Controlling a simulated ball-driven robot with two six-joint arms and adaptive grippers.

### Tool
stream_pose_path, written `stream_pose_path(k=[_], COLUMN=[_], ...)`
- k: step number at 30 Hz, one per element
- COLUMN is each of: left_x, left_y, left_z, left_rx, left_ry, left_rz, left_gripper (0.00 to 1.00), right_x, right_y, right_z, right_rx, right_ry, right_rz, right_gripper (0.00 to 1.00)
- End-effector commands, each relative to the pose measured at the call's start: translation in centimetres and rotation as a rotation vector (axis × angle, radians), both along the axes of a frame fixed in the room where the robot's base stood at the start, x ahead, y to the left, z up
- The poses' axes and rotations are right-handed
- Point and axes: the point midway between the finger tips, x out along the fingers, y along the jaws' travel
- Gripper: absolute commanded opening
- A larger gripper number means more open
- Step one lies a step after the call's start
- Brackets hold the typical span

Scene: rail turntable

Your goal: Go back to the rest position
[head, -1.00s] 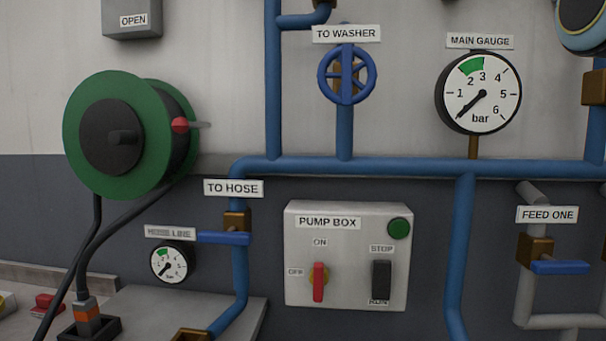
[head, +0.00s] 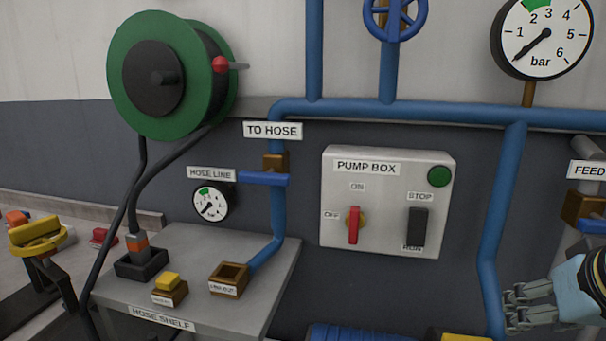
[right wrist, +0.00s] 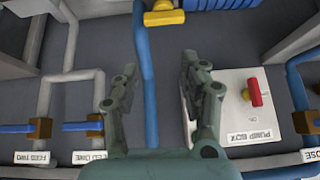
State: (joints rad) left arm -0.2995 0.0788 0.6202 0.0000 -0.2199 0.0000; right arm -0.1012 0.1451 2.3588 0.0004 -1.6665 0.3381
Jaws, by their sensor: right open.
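My right gripper (head: 522,307) is at the lower right of the head view, in front of the wall and right of a blue pipe. In the right wrist view its two fingers (right wrist: 160,90) stand wide apart with nothing between them. Beyond them that view shows the blue pipe (right wrist: 147,60) and the pump box (right wrist: 240,122). The pump box also shows in the head view (head: 385,240), with a red switch (head: 353,225), a black lever (head: 417,228) and a green button (head: 438,177). My left gripper is not in view.
The hose shelf (head: 215,250) at lower left bears a hose end in a black socket (head: 142,265), a yellow-topped block (head: 168,285) and a brown open socket (head: 229,280). A green reel (head: 130,45) hangs above. A blue coil (head: 350,333) lies low in front.

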Motion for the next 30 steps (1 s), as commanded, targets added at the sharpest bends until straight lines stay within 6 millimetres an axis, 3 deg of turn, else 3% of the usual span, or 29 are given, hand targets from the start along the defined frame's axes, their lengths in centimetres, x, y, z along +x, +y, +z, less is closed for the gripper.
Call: stream_pose_path(k=[1, 6, 14, 23, 26, 29, 30], left_x=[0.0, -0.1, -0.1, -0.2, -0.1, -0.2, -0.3], left_y=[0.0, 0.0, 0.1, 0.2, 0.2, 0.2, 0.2], left_z=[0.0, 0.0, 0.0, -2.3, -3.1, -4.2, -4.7], left_rx=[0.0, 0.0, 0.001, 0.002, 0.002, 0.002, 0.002], left_ry=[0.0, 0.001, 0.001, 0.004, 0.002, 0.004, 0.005], left_rz=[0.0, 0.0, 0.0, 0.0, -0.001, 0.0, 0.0], left_gripper=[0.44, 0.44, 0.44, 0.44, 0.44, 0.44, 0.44], right_x=[-2.5, -8.7, -17.0, -15.1, -15.2, -16.0, -16.7], right_y=[0.3, 0.8, 1.5, 0.5, 0.1, -0.4, -0.6], right_z=[-1.9, -5.8, -9.1, -21.3, -26.4, -32.5, -35.4], right_rx=[-0.019, -0.071, -0.115, -0.107, -0.102, -0.097, -0.094], right_ry=[0.05, 0.168, 0.311, 0.349, 0.368, 0.389, 0.401], right_rz=[0.041, 0.166, 0.325, 0.312, 0.308, 0.302, 0.3], right_gripper=[0.44, 0.44, 0.44, 0.44, 0.44, 0.44, 0.44])
